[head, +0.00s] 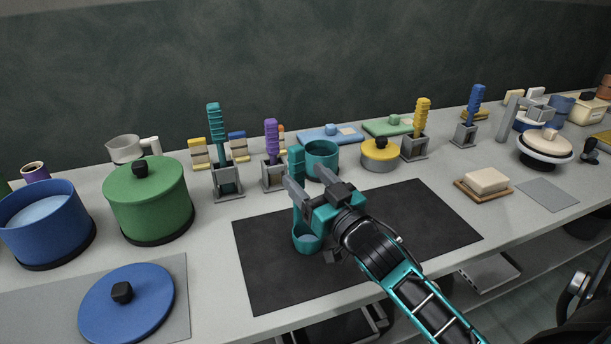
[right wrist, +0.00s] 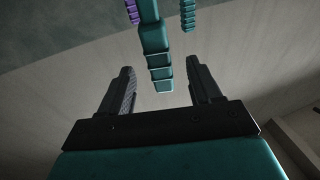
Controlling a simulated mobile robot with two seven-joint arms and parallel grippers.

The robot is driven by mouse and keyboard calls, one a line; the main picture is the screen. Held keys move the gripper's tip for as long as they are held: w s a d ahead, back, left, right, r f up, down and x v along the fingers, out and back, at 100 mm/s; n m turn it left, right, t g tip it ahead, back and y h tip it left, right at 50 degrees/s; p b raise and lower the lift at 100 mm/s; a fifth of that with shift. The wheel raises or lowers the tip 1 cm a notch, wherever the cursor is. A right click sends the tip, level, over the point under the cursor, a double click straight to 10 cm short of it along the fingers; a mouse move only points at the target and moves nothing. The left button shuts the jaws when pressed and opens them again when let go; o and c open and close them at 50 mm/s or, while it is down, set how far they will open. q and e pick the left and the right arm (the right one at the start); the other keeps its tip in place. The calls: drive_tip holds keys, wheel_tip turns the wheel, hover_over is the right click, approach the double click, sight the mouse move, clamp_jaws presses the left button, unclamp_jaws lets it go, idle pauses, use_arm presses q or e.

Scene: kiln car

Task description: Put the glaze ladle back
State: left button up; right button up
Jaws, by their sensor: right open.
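A teal ladle stands on the dark mat (head: 400,235), its cup (head: 307,239) low and its ribbed handle (head: 296,157) rising above my gripper. My right gripper (head: 303,188) is at the ladle, partly covering its middle. In the right wrist view the gripper (right wrist: 163,75) is open, and the teal handle (right wrist: 153,40) shows between the fingers with a gap on each side. Whether the handle lies fully between the fingertips or just beyond them I cannot tell. My left gripper is not in view.
Behind are grey holders with teal (head: 215,130), purple (head: 271,140), yellow (head: 422,115) and blue (head: 476,98) handles. A teal pot (head: 322,160) is close behind my gripper. Left stand a green pot (head: 148,205) and a blue pot (head: 45,225). The mat's right part is clear.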

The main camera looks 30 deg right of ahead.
drive_tip(key=shift+s+f+p, duration=0.2)
drive_tip(key=shift+s, duration=1.1)
drive_tip(key=shift+s+f+p, duration=0.2)
drive_tip(key=shift+s, duration=1.1)
drive_tip(key=s+f, duration=0.2)
drive_tip(key=s, duration=1)
drive_tip(key=shift+s+d+b, duration=0.2)
drive_tip(key=shift+s+b, duration=0.15)
